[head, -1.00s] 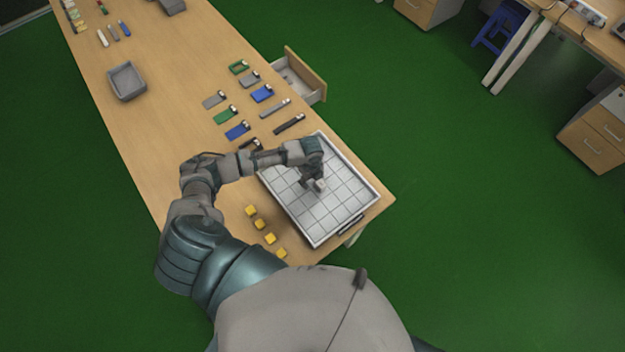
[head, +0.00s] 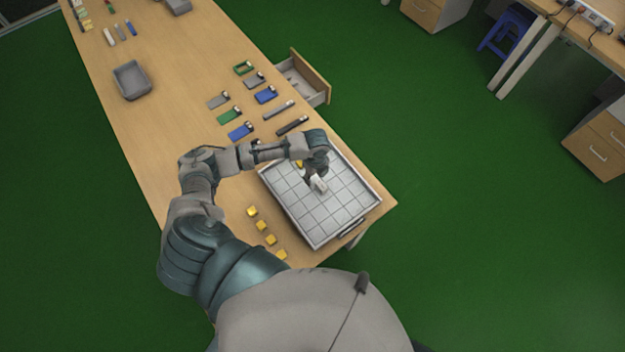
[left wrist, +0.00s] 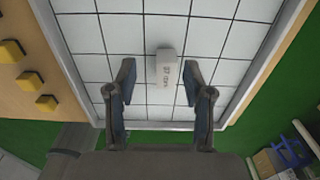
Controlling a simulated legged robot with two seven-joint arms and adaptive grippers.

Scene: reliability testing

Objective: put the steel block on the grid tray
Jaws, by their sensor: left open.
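The steel block (head: 318,184) is a small pale grey block with dark lettering. It rests on the grid tray (head: 335,216), a white tray ruled in squares with a raised rim. My left gripper (head: 311,173) is over the tray, right by the block. In the left wrist view the steel block (left wrist: 166,75) shows between the spread fingers of my left gripper (left wrist: 158,72), with a gap on each side. The grid tray (left wrist: 228,45) fills most of that view. My right gripper is not in view.
Several yellow blocks (head: 262,226) stand in a row on the table left of the tray. Cards and bars (head: 240,131) lie beyond it, near an open drawer (head: 305,82). A grey bin (head: 132,80) stands farther up the table. Much of the tray is bare.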

